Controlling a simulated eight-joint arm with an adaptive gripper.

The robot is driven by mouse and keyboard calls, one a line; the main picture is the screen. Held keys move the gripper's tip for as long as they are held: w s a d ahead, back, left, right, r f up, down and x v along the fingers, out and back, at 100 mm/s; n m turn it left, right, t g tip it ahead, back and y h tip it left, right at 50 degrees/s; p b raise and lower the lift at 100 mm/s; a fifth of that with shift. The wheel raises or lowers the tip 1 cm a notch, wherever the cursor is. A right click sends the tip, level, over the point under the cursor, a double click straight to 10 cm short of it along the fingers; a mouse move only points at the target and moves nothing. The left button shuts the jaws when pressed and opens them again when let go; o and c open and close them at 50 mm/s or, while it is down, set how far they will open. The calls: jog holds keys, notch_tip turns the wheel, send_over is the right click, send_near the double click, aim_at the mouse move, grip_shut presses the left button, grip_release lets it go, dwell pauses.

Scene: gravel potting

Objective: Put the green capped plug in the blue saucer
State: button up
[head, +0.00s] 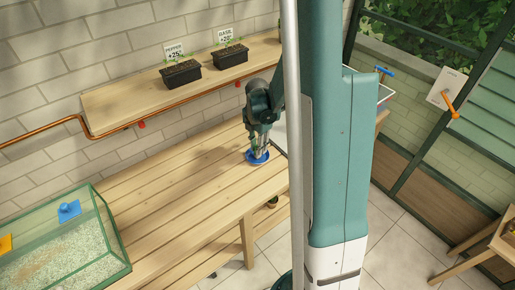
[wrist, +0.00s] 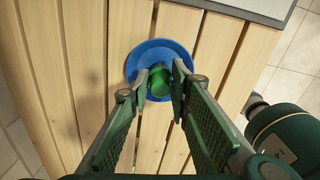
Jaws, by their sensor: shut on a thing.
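The green capped plug (wrist: 159,82) is between the fingertips of my gripper (wrist: 160,88) in the wrist view, and the fingers are shut on it. The plug is over the middle of the blue saucer (wrist: 147,50). I cannot tell whether it touches the saucer's floor. In the head view the blue saucer (head: 258,158) lies on the slatted wooden bench, with my gripper (head: 259,151) directly above it. The plug is hidden by my gripper in the head view.
A glass tank (head: 66,247) of gravel stands at the bench's left end, with a blue piece (head: 69,210) and an orange piece (head: 5,243) at it. Two black planters (head: 181,75) sit on the back shelf. The bench left of the saucer is clear.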

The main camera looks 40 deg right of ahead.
jog(key=shift+f, duration=0.2)
jog(key=o, duration=0.8)
jog(key=shift+r, duration=0.15)
jog(key=shift+r+p, duration=0.9)
jog(key=shift+r, duration=5.2)
